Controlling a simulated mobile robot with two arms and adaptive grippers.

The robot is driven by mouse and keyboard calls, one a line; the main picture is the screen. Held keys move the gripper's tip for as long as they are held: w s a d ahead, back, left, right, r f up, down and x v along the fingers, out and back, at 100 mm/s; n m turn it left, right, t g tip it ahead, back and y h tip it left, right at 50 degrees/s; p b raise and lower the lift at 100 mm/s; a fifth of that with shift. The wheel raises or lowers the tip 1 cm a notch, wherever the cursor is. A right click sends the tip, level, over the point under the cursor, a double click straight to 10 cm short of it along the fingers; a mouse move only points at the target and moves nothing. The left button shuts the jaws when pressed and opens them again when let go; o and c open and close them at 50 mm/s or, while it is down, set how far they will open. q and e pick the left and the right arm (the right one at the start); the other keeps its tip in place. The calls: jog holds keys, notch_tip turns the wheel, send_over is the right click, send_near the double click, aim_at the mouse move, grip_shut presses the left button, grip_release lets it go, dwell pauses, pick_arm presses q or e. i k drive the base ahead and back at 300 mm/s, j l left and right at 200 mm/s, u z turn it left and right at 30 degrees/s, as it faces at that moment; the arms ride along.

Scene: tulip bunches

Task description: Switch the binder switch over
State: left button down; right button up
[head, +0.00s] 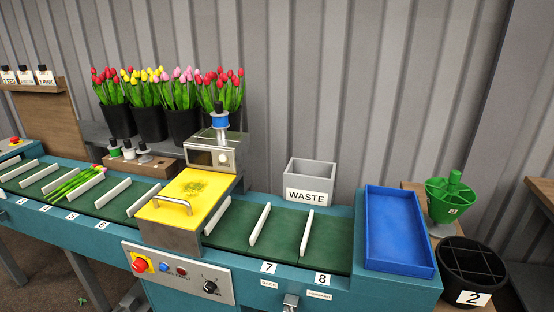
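The binder stands over the belt, with a yellow hood (188,196) and a silver box (214,152) behind it. The box has a small display and a pale knob (223,158). A front panel (178,274) below the hood carries a red mushroom button (138,264), a blue button (164,267), a small red button or lamp (182,272) and a black rotary switch (210,287). I cannot tell which control is the binder switch, and the exact setting of each is too small to read. Neither of my grippers is in view.
A green belt (277,233) with white dividers runs across; one slot at left holds tulip stems (75,184). A metal lever (290,302) sits on the front edge. A grey waste bin (309,181), blue tray (398,229) and black bucket (470,268) stand at right; flower buckets stand behind.

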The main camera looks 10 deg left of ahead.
aim_at(140, 265)
jog(key=u, duration=1.45)
